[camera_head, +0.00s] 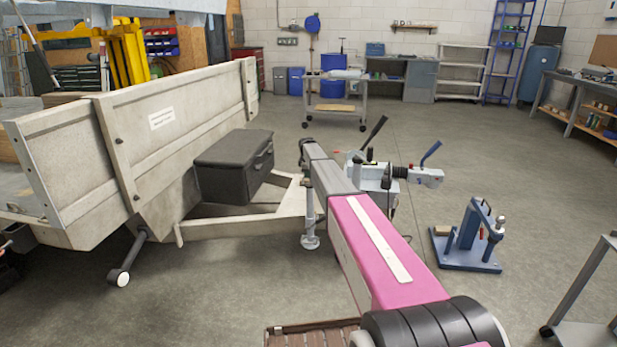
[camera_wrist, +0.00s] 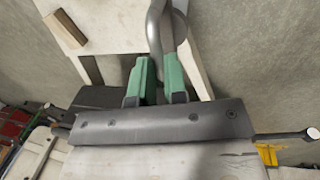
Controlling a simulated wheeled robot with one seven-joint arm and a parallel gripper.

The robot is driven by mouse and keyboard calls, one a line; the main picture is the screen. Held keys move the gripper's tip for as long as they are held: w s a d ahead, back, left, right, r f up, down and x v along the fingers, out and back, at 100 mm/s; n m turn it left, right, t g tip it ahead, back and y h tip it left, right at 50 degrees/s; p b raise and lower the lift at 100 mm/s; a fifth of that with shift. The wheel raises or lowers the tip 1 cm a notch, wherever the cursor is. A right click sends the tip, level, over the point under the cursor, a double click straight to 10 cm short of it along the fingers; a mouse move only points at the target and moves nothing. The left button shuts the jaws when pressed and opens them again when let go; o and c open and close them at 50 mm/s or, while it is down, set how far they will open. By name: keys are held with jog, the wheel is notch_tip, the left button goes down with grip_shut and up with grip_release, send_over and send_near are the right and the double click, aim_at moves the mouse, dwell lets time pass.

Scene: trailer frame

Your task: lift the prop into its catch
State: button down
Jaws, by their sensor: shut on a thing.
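In the wrist view, my gripper (camera_wrist: 160,80) has its two green fingers closed around a grey, curved metal bar (camera_wrist: 155,35), which looks like part of the prop. In the head view, my pink and grey arm reaches over the trailer's drawbar (camera_head: 225,229), and my fingers cannot be made out there. An upright metal leg with a round foot (camera_head: 310,241) stands at the drawbar beside my arm. A dark leg with a pale end (camera_head: 128,262) slants down from the trailer's front corner. I cannot make out the catch.
The pale trailer body (camera_head: 70,185) fills the left side. A dark box (camera_head: 232,166) sits on its frame. A blue stand (camera_head: 468,240) is on the floor to the right. A wheeled cart (camera_head: 335,100) stands farther back. Open floor lies between them.

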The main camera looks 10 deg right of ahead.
jog(key=shift+r, duration=0.25)
jog(key=c, duration=1.3)
grip_release()
jog(key=shift+c, duration=0.2)
jog(key=shift+o, duration=0.9)
jog(key=shift+r, duration=0.1)
notch_tip(320, 180, up, 10)
jog(key=s, duration=0.2)
jog(key=shift+a+r, duration=0.15)
jog(key=shift+a, duration=0.15)
jog(key=shift+s, duration=0.1)
jog(key=s+f+m, duration=0.4)
jog(key=s+f, duration=0.1)
jog(key=s, duration=1.3)
jog(key=s+d+f+m+g, duration=0.1)
jog(key=s+f+m, duration=0.4)
jog(key=s, duration=1.3)
jog(key=s+f+m+g, duration=0.1)
jog(key=s+f+m, duration=0.4)
jog(key=s, duration=1.4)
jog(key=shift+d+f+y, duration=0.2)
jog(key=shift+f+y, duration=0.2)
jog(key=shift+f, duration=0.05)
